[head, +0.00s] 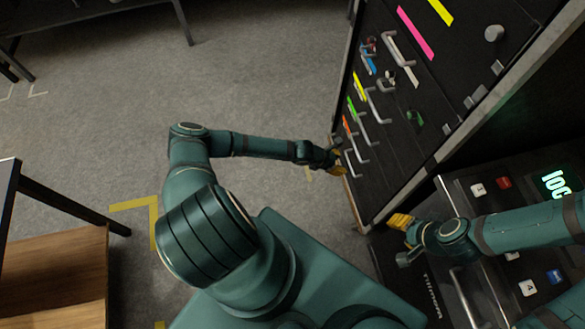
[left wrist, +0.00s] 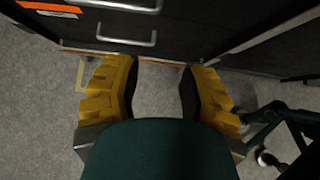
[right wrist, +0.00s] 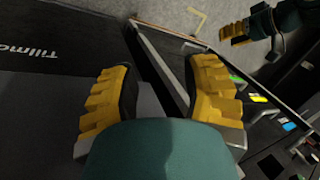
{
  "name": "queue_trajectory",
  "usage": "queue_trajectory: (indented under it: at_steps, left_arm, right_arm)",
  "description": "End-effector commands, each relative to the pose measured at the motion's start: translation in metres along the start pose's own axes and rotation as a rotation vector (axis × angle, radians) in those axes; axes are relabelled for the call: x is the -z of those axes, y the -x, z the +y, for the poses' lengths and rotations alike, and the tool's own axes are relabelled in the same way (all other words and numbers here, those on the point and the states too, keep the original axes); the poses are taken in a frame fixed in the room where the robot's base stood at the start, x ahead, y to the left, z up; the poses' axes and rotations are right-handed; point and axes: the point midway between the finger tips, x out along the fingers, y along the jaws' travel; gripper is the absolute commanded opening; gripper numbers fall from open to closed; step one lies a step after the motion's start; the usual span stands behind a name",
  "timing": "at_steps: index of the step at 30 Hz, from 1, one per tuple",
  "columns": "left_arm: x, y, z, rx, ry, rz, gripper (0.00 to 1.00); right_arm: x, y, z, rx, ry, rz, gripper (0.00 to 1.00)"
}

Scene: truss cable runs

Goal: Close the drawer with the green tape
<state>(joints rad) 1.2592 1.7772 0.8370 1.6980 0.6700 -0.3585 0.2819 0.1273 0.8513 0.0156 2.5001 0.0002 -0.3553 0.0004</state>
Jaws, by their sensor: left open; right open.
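The green tape (head: 351,106) marks a drawer low on the dark cabinet (head: 440,100) in the head view, between yellow tape (head: 360,86) and orange tape (head: 347,125). It also shows as a small green strip in the right wrist view (right wrist: 237,80). Whether its drawer stands out is hard to tell. My left gripper (head: 338,158) is open and empty at the cabinet's lower end; in the left wrist view (left wrist: 160,75) a bar handle (left wrist: 125,38) lies just beyond its fingers. My right gripper (head: 399,222) is open and empty beside the cabinet; its fingers also show in the right wrist view (right wrist: 163,85).
A black unit (head: 450,265) with a lit green display (head: 555,183) stands beside the cabinet, near my right arm. Other drawers carry pink tape (head: 416,33) and blue tape (head: 368,62). A wooden-topped table (head: 60,270) is at lower left. The grey floor at upper left is mostly open.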

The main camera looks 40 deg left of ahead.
Motion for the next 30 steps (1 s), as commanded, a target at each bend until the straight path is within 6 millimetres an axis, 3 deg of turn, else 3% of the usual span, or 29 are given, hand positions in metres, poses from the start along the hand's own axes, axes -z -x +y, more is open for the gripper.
queue_trajectory:
  at_steps: [16,21,30]
  left_arm:
    - [0.074,0.07,0.0,-0.002,0.003,0.002,0.41]
    - [0.092,0.095,0.001,-0.002,-0.002,0.004,0.41]
    - [0.098,0.132,0.0,-0.001,0.0,0.001,0.41]
  right_arm:
    - [-0.002,-0.02,0.008,0.0,0.0,0.0,0.47]
    - [-0.001,-0.009,0.003,0.0,0.0,0.0,0.47]
    - [0.0,0.002,-0.001,0.0,0.0,0.0,0.47]
